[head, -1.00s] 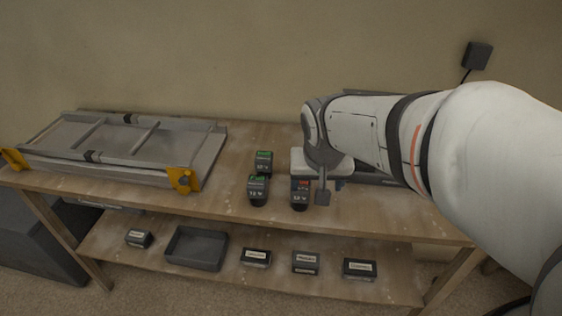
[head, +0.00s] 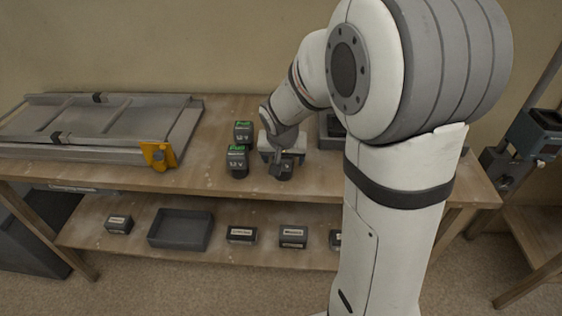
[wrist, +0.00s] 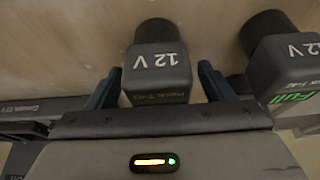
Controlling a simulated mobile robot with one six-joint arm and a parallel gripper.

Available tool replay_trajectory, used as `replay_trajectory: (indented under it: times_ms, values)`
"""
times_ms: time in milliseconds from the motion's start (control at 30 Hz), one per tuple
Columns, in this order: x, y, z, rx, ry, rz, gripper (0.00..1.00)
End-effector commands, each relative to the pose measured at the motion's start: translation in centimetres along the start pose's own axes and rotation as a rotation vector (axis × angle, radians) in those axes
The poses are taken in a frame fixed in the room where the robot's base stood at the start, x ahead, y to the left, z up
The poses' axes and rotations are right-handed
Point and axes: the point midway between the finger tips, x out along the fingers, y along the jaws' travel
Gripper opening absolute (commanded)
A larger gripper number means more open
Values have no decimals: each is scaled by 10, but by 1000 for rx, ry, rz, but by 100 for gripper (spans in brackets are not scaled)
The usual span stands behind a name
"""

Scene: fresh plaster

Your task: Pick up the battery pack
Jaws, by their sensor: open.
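A dark grey battery pack (wrist: 158,68) marked "12 V" sits between the two fingers of my gripper (wrist: 160,84) in the wrist view. The fingers are open, one on each side of it; I cannot tell if either touches. In the head view my gripper (head: 277,163) is low over the bench, and the pack (head: 285,174) is mostly hidden behind it. Two more packs with green "Full" labels stand just left, a rear one (head: 243,131) and a front one (head: 237,160). The front one also shows at the right of the wrist view (wrist: 288,68).
The wooden bench (head: 210,185) has a grey metal frame with a yellow corner piece (head: 158,154) on its left. The lower shelf holds a dark tray (head: 181,230) and several small labelled boxes (head: 293,237). A dark tray-like object (head: 331,130) lies right of my gripper.

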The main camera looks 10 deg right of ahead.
Motion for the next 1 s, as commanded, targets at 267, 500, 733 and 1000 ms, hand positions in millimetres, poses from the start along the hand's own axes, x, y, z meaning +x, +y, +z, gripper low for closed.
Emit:
replay_trajectory:
  times_ms: [267, 500, 733, 1000]
  values:
    - [4, 0, 0, -1, 0, -1, 75]
    - [3, 0, 0, -1, 0, -1, 55]
    - [3, -1, 0, -2, 0, -1, 36]
    - [3, -1, 0, -2, 2, -2, 16]
